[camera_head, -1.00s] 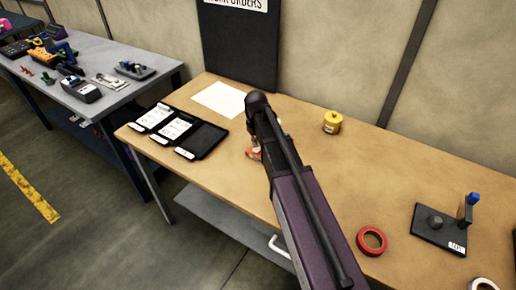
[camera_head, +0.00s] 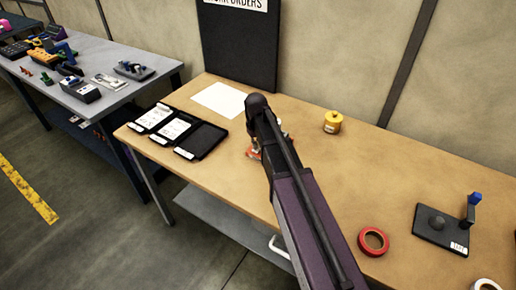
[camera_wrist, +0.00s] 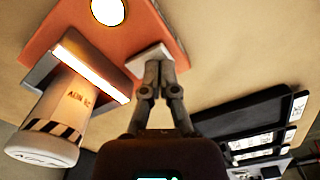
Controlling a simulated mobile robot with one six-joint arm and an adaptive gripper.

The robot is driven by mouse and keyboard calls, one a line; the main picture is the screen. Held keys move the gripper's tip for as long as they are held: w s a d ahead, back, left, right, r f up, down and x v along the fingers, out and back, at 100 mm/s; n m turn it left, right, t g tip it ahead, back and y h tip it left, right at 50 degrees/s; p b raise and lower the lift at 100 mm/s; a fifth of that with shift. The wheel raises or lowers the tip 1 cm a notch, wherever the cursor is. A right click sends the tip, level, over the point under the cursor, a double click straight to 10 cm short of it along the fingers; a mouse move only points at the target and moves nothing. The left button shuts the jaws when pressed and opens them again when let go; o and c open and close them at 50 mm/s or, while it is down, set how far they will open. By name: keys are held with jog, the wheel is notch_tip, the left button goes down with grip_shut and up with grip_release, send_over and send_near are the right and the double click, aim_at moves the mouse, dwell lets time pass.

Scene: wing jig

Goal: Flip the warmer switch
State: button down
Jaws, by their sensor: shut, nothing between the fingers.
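The warmer is an orange-red plate (camera_wrist: 100,25) on the bench, seen close in the wrist view. It bears a bright, glowing slot (camera_wrist: 92,72), a bright round disc (camera_wrist: 108,10) with a yellowish rim, and a pale block (camera_wrist: 149,60), which looks like the switch. A white cylinder (camera_wrist: 48,135) with a striped band lies by the slot. My gripper (camera_wrist: 158,72) is shut and empty, its tips at the pale block; whether they touch cannot be told. In the head view my arm hides most of the warmer; a bit of orange-red (camera_head: 254,154) shows.
The wooden bench (camera_head: 330,180) holds a black document tray (camera_head: 208,140), white paper (camera_head: 219,99), a yellow pot (camera_head: 333,122), red tape (camera_head: 373,241) and a dark stand (camera_head: 432,240) with a blue-topped post. A grey table (camera_head: 150,85) with tools stands left.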

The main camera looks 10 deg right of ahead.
jog(key=shift+f+b, duration=0.55)
dwell(0.4)
jog(key=shift+r, duration=0.1)
jog(key=shift+r+p, duration=3.45)
jog(key=shift+p, duration=0.1)
jog(key=shift+s, duration=0.1)
jog(key=s+d+m, duration=0.2)
jog(key=s+d, duration=0.1)
jog(key=s, duration=0.6)
jog(key=s+d+m, duration=0.2)
jog(key=s+d, duration=0.2)
jog(key=s, duration=0.5)
jog(key=shift+a, duration=0.1)
